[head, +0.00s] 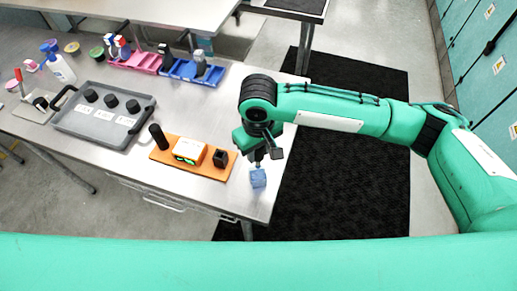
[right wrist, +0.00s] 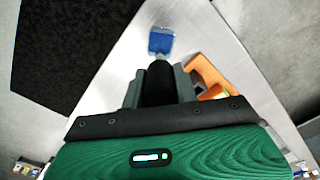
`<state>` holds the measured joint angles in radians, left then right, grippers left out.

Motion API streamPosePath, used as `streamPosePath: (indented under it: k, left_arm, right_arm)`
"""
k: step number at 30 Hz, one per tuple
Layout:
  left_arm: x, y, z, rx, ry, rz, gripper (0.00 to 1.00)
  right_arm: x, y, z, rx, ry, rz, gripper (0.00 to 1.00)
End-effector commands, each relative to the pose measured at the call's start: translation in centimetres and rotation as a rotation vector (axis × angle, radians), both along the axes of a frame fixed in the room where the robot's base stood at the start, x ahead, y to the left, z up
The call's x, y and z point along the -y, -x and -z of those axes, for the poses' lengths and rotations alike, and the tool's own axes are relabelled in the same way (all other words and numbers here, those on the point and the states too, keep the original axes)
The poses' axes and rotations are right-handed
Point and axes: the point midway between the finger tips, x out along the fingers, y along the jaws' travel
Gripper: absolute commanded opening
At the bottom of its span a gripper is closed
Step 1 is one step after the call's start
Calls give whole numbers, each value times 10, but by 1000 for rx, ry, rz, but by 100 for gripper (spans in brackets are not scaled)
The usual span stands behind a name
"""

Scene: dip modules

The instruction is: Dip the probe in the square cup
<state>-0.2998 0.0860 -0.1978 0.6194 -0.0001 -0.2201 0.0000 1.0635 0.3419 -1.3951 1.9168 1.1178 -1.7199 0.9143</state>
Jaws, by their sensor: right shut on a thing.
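A small blue square cup (head: 258,179) stands near the right edge of the metal table. In the right wrist view it is a clear-walled cup with blue inside (right wrist: 161,40). My right gripper (head: 264,156) is just above the cup in the head view. It is shut on a black probe (right wrist: 158,84), which points at the cup. The probe's lower end overlaps the cup's near edge in the wrist view; I cannot tell whether the tip is inside. My left gripper is not in view.
Just left of the cup, an orange board (head: 172,160) carries a black cylinder (head: 158,136), a meter (head: 188,150) and a black square holder (head: 220,157). Farther left stand a grey tray (head: 80,125), a spray bottle (head: 60,66) and pink and blue racks (head: 180,70). The table edge is close.

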Motion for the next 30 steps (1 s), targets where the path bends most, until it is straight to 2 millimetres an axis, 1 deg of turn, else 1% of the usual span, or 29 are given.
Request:
streamPosePath:
  k: [1,7,12,14,30]
  left_arm:
    - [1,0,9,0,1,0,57]
    - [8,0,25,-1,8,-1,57]
    - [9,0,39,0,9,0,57]
    - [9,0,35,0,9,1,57]
    - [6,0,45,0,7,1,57]
  right_arm:
    - [0,0,8,1,0,0,7]
    - [0,0,21,2,0,0,7]
    - [0,0,32,1,0,-1,7]
    - [0,0,34,0,0,0,7]
    - [0,0,75,-1,-1,1,7]
